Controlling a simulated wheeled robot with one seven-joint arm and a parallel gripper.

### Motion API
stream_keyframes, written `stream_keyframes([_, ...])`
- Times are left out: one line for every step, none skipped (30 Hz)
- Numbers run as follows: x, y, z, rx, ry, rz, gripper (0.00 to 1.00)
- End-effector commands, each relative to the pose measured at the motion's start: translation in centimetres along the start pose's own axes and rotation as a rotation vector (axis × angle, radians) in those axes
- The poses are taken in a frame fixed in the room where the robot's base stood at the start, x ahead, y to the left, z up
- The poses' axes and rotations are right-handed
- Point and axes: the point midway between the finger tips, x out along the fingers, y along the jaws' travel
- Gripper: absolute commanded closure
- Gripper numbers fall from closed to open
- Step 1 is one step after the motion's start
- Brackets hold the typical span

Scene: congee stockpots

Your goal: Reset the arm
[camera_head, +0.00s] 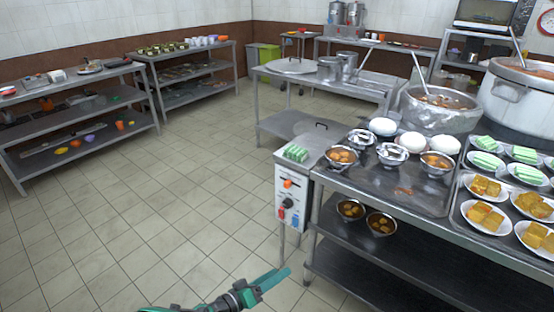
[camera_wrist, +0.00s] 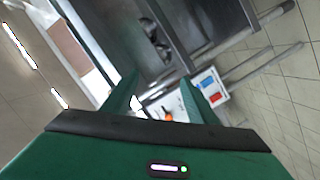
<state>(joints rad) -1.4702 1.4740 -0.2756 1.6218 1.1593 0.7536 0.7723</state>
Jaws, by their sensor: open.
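My gripper (camera_head: 266,283) is low in the head view, at the bottom middle, over the tiled floor. It is green, with its fingers pointing up and to the right. It stands in front of and below the control box at the counter's left end, apart from it. In the wrist view my gripper (camera_wrist: 158,100) shows its two green fingers spread apart, with nothing held between them. The white control box (camera_wrist: 210,88) shows beyond the fingers there, in a tilted view.
Shelving racks (camera_head: 75,100) stand at the left. The tiled floor (camera_head: 170,190) between them is clear.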

Motion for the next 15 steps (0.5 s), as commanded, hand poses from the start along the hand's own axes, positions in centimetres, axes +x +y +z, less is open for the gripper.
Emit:
stream_keyframes([0.8,0.8,-0.7,0.000,-0.041,0.005,0.47])
stream_keyframes([1.3,1.2,-1.1,-0.003,-0.067,0.008,0.47])
stream_keyframes([2.0,1.9,-1.6,-0.010,-0.104,0.011,0.47])
stream_keyframes([2.6,2.5,-2.0,-0.013,-0.134,0.012,0.47])
stream_keyframes([3.3,3.1,-2.5,-0.016,-0.167,0.013,0.47])
stream_keyframes([4.2,4.0,-3.0,-0.022,-0.212,0.013,0.47])
stream_keyframes([4.9,4.7,-3.4,-0.026,-0.246,0.012,0.47])
stream_keyframes([5.6,5.4,-3.7,-0.030,-0.280,0.012,0.47])
stream_keyframes([6.5,6.4,-4.2,-0.034,-0.325,0.009,0.47])
stream_keyframes([7.2,7.2,-4.4,-0.038,-0.358,0.007,0.47])
stream_keyframes([7.9,8.0,-4.7,-0.040,-0.391,0.004,0.47])
stream_keyframes([8.8,9.0,-5.0,-0.043,-0.434,-0.001,0.47])
stream_keyframes([9.4,9.8,-5.3,-0.045,-0.465,-0.005,0.47])
stream_keyframes([10.1,10.7,-5.5,-0.046,-0.497,-0.010,0.47])
stream_keyframes([11.0,11.8,-5.8,-0.046,-0.538,-0.017,0.47])
